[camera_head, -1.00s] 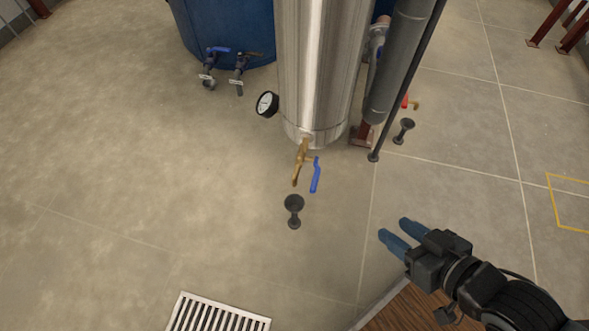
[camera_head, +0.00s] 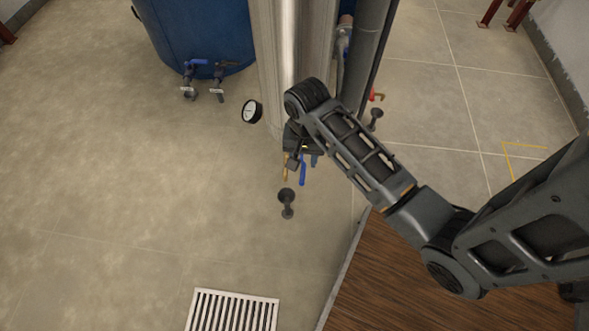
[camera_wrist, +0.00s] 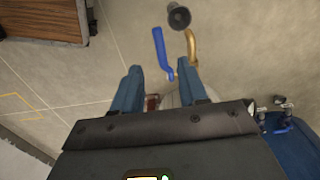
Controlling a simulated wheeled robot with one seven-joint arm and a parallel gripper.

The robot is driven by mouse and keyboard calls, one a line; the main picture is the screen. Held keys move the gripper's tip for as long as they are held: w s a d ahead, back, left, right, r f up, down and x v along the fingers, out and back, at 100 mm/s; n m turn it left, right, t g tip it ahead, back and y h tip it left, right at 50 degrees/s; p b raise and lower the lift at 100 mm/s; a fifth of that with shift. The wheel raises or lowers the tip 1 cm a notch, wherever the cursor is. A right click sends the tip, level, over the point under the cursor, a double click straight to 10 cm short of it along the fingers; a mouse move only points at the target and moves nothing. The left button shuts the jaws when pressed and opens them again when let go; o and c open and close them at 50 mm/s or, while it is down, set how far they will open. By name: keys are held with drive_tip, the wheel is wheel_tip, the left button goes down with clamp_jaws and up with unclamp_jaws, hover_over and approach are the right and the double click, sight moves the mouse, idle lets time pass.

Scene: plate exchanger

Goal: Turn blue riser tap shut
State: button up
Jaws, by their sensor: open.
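The tap with the blue lever (camera_head: 303,171) hangs under the foot of the steel column (camera_head: 285,60), beside its brass spout (camera_head: 286,166). My arm partly covers it in the head view. In the wrist view the blue lever (camera_wrist: 160,48) lies at an angle, its lower end in line with the gap between my fingertips, and the brass spout (camera_wrist: 193,47) is just right of it. My gripper (camera_wrist: 161,70) is open with nothing between its blue fingers. I cannot tell how far the fingertips are from the lever. In the head view my gripper is mostly hidden behind my arm.
A dark funnel (camera_head: 287,200) stands below the tap. A round gauge (camera_head: 252,111) sits left of the column. A blue tank (camera_head: 190,25) with two taps is behind, and a red-handled tap (camera_head: 377,96) is right. A floor grate (camera_head: 232,312) lies in front.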

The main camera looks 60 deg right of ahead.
sight(303, 175)
wheel_tip(303, 175, down, 8)
drive_tip(key=b, duration=0.3)
drive_tip(key=shift+r, duration=0.15)
clamp_jaws()
idle(0.6)
